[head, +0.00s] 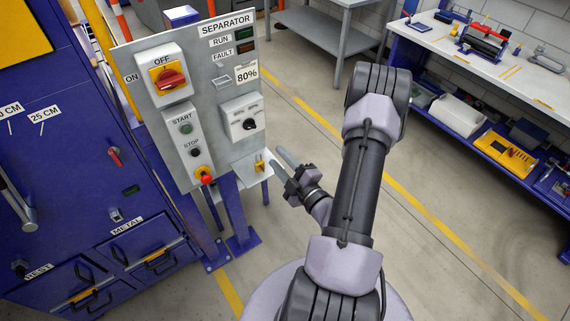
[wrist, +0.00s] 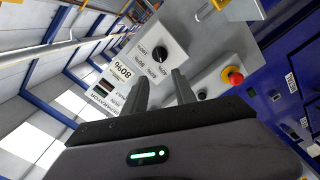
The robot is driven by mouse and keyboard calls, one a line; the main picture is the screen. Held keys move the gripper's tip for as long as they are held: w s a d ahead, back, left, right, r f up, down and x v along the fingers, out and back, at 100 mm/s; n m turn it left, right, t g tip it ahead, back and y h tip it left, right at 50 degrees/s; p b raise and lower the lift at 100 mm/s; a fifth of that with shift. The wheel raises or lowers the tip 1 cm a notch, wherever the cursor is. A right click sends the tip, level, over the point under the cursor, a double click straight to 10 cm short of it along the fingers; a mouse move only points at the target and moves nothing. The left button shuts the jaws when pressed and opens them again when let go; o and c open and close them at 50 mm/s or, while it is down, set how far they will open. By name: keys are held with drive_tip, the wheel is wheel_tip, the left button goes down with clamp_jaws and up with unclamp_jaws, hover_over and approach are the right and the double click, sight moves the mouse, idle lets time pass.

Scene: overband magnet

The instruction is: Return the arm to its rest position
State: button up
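My arm (head: 358,190) rises from my base and bends over, with its wrist low beside the separator control panel (head: 215,100). My gripper (head: 278,163) is in front of the small shelf (head: 248,172) at the panel's lower right. In the wrist view its two fingers (wrist: 162,78) stand apart with nothing between them. They point toward the panel, near the black selector knob (wrist: 160,54). I cannot tell exactly how far the fingertips are from the panel. The red emergency button (wrist: 235,76) also shows there.
The panel carries a red rotary switch (head: 169,79) and a small yellow item (head: 260,166) on its shelf. A blue cabinet (head: 75,190) with drawers stands left. A workbench (head: 480,60) with tools is at right. The floor between is clear.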

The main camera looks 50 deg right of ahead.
drive_tip(key=v, duration=0.3)
